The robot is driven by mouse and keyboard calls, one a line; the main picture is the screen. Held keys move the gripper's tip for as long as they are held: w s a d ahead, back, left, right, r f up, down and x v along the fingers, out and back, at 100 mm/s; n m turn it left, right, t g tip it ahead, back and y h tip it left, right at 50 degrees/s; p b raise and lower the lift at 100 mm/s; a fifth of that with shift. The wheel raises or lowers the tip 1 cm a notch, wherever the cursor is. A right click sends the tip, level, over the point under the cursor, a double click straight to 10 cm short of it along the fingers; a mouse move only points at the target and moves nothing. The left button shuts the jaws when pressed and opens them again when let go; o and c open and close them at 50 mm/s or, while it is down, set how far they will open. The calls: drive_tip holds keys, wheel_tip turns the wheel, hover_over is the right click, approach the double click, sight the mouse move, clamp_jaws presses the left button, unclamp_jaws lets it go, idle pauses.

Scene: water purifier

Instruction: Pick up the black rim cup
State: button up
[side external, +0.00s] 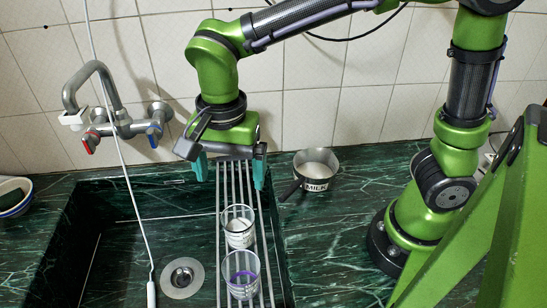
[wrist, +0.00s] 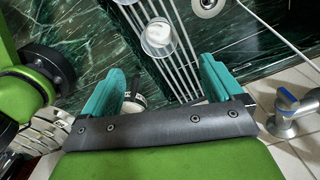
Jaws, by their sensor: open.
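A clear cup with a dark rim (side external: 239,232) stands on the metal rack over the sink and has something whitish inside. It also shows in the wrist view (wrist: 160,40), ahead of the fingers. A second clear cup with purple on it (side external: 241,278) stands nearer the camera on the same rack; only an edge of it shows at the top of the wrist view. My gripper (side external: 230,182) is open and empty above the rack's far end, behind and above the dark-rimmed cup. In the wrist view, its two teal fingers (wrist: 162,72) are spread apart.
A metal pot labelled MILK (side external: 316,168) stands on the green counter right of the rack, close to my gripper. The tap (side external: 120,120) and a white hanging cord (side external: 127,180) are on the left. The sink drain (side external: 182,277) is left of the cups. A bowl (side external: 14,197) sits far left.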

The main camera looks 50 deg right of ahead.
drive_tip(key=m, duration=0.1)
approach(239, 227)
drive_tip(key=f, duration=0.2)
drive_tip(key=s+a+f, duration=0.1)
drive_tip(key=f, duration=0.4)
drive_tip(key=shift+s+a, duration=0.3)
drive_tip(key=shift+s, duration=0.05)
drive_tip(key=shift+r, duration=0.1)
drive_tip(key=c, duration=1.1)
drive_tip(key=shift+r, duration=0.15)
